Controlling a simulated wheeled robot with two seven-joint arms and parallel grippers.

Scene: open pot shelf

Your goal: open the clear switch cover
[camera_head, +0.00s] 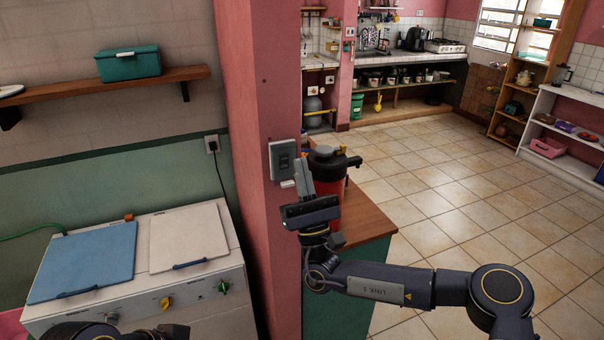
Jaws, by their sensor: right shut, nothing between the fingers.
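A switch (283,160) in a grey frame is mounted on the face of the pink pillar. Its clear cover is too small and see-through for me to tell whether it is up or down. My right gripper (299,172) is shut and empty. Its fingers point up and away, with the tips just right of and below the switch; I cannot tell whether they touch it. Dark parts of my left arm (120,332) show at the bottom left edge, and its fingers cannot be made out.
A red container with a black top (328,190) stands close behind my right gripper on a wooden counter (367,220). The pink pillar (262,100) stands left of it. A white washer (195,290) is at lower left. Tiled floor (450,180) is open at right.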

